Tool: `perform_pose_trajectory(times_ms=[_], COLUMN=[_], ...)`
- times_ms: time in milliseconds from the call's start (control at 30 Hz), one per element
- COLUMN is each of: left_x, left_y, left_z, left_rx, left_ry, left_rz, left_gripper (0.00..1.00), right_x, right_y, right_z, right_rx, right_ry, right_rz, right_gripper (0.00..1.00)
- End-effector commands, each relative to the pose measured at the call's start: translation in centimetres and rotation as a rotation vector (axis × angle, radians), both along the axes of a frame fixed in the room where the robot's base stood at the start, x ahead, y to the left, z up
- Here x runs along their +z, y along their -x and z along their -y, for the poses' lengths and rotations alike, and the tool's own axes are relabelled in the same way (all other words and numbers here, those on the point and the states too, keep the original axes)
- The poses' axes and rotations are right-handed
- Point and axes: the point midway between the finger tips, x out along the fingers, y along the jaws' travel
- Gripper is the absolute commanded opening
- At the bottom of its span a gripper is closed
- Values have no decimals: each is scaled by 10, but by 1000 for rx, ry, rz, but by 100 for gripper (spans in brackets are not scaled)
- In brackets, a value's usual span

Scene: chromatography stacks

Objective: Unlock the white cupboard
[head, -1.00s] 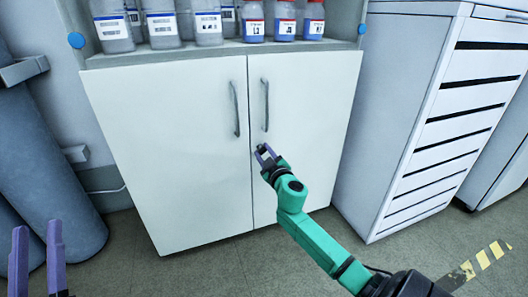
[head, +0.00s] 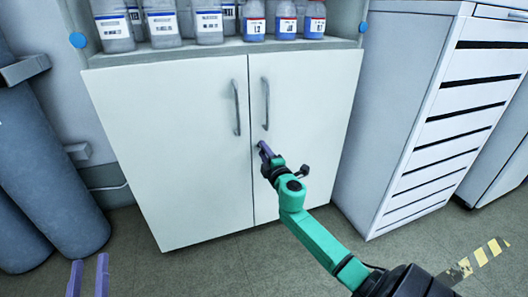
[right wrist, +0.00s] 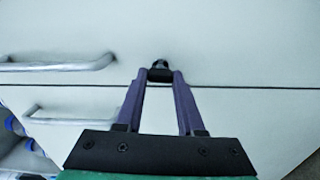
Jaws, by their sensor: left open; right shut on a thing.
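The white cupboard (head: 180,150) stands ahead in the head view with both doors closed. My right gripper (head: 262,146) is at the right door, just right of the seam and below the handles. In the right wrist view, its two purple fingers (right wrist: 159,78) are shut on a small dark lock piece (right wrist: 160,70) at the door face. The fingers hide much of this piece, so its exact shape is unclear. My left gripper (head: 88,278) is open and empty at the bottom left of the head view, away from the cupboard.
Two grey bar handles, left (head: 236,108) and right (head: 266,104), stand out above the right gripper. Bottles (head: 208,24) line the shelf above. A white drawer unit (head: 420,130) stands at right, grey cylinders (head: 45,150) at left. The floor in front is clear.

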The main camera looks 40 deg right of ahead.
Motion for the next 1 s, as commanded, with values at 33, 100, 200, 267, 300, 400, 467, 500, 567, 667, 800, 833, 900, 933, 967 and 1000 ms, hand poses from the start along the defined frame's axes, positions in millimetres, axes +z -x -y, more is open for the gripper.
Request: perform_pose_trajectory(times_ms=[33,100,200,267,300,400,467,500,567,667,800,833,900,933,967,1000], left_x=[-3,-5,-6,-6,-6,-7,-7,-7,-7,-7,-6,-6,-6,-6,-6,-6], left_y=[0,0,0,1,1,1,1,1,1,1,1,1,1,1,1,1], left_z=[0,1,1,1,1,1,1,1,1,1,1,1,1,1,0,0], left_rx=[-1,-3,-5,-5,-5,-5,-5,-5,-5,-5,-5,-5,-4,-4,-4,-4], left_ry=[-3,-5,-6,-6,-7,-7,-7,-7,-7,-7,-6,-6,-6,-6,-6,-6], left_rz=[-9,-15,-19,-20,-21,-21,-21,-21,-21,-21,-19,-19,-18,-18,-18,-18], left_gripper=[50,50,50,50,50,50,50,50,50,50,50,50,50,50,50,50], right_x=[-1,-1,-1,-1,-1,-1,-1,-1,-1,-1,-1,-1,-1,-1,-1,-1], right_y=[0,0,0,0,0,0,0,0,0,0,0,0,0,0,0,0], right_z=[0,-1,-1,-1,-1,-1,-1,-1,-1,-1,-1,-1,0,0,0,0], right_rx=[1,1,1,1,1,1,1,1,1,1,1,1,1,1,1,1], right_ry=[19,43,67,77,82,90,91,92,91,91,91,90,90,89,89,89], right_rz=[-9,-17,-26,-29,-31,-33,-34,-34,-34,-34,-34,-33,-33,-32,-32,-32], right_gripper=[0,0,0,0,0,0,0,0,0,0,64,68,68,68,68,68])
